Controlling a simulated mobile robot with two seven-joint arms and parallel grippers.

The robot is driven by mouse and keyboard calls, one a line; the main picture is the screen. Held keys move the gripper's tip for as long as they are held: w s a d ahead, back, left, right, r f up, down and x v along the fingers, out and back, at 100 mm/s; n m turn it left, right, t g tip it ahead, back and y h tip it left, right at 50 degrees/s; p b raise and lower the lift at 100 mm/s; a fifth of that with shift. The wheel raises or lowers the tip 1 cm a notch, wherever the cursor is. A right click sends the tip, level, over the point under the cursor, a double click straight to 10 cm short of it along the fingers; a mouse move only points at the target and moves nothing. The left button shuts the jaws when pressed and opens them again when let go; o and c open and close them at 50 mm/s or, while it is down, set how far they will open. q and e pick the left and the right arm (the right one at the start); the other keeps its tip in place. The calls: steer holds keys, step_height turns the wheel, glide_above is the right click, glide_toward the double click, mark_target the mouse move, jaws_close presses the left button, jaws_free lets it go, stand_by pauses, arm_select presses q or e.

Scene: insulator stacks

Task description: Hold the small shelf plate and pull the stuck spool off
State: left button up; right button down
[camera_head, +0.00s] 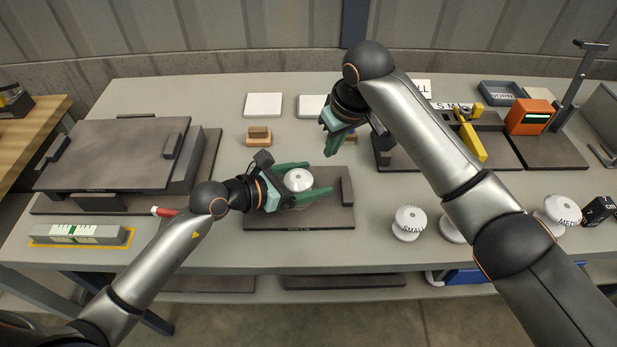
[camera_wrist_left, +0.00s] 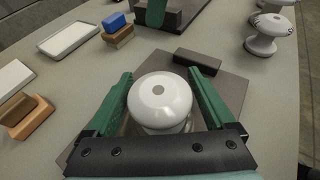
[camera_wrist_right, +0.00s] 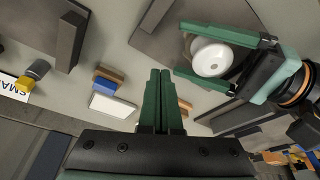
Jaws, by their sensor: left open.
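A white spool (camera_head: 298,180) stands upright on a small dark plate (camera_head: 262,217), which has a raised block at its right end. My left gripper (camera_head: 318,178) is open, with one finger on each side of the spool. In the left wrist view the spool (camera_wrist_left: 160,98) sits between the green fingers, with gaps that look small; I cannot tell if they touch it. My right gripper (camera_head: 332,150) is above the table, behind and right of the spool. In the right wrist view its fingers (camera_wrist_right: 160,75) are together with nothing visible between them.
Other white spools, one marked SMALL (camera_head: 409,222) and one marked MEDIUM (camera_head: 560,210), stand to the right. A large dark stand (camera_head: 112,153) fills the left. White tiles (camera_head: 263,104) and a wooden block (camera_head: 258,136) lie behind the plate. An orange device (camera_head: 530,117) is far right.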

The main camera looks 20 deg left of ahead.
mark_target(328, 177)
steer(key=shift+f, duration=3.45)
steer(key=shift+f, duration=0.25)
